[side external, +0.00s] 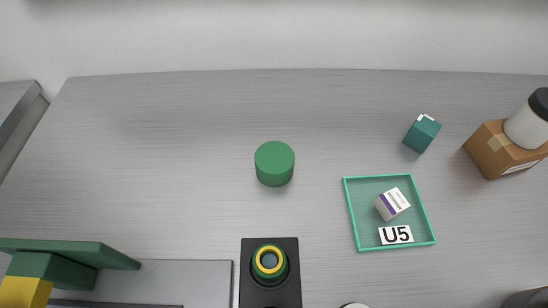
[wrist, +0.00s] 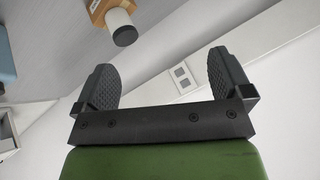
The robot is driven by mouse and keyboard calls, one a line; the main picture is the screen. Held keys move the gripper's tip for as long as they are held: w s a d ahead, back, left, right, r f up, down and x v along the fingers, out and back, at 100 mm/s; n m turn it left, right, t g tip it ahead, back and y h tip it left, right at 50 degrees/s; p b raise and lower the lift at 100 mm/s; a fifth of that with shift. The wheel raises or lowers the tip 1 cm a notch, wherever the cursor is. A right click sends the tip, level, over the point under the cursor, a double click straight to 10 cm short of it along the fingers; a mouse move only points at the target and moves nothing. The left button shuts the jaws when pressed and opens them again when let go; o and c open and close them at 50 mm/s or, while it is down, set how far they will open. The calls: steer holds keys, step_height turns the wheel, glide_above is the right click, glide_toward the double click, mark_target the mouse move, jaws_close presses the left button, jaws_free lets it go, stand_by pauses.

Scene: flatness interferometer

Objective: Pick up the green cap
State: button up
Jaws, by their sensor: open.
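The green cap (side external: 274,163) is a short green cylinder standing on the grey table, near the middle of the side external view. It stands apart from the things around it. My gripper (wrist: 165,75) shows in the wrist view with its two dark ribbed fingers spread apart and nothing between them. The gripper does not show in the side external view, so its distance from the cap cannot be told. The cap does not show in the wrist view.
A black holder (side external: 249,274) with a green and yellow ringed piece (side external: 268,261) stands in front of the cap. A green tray (side external: 352,215) labelled U5 holds a small box (side external: 392,203). A teal box (side external: 422,134) and a cardboard box (side external: 490,150) with a white jar (side external: 526,127) stand right. Table left of the cap is clear.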

steer(key=w+a+n+g, duration=0.1)
steer(key=w+a+n, duration=0.4)
steer(key=w+n, duration=0.55)
steer(key=n+g, duration=0.2)
steer(key=n, duration=3.3)
glide_above(278, 161)
steer(key=s+d, duration=0.2)
step_height(278, 161, down, 20)
steer(key=f, duration=0.1)
steer(key=x, duration=0.4)
steer(key=shift+s+a, duration=0.2)
steer(key=shift+a, duration=0.15)
steer(key=shift+s+x, duration=0.15)
steer(key=shift+x, duration=1.25)
steer(key=shift+s+x, duration=0.15)
steer(key=shift+x, duration=1.2)
steer(key=shift+f, duration=0.15)
steer(key=c, duration=1)
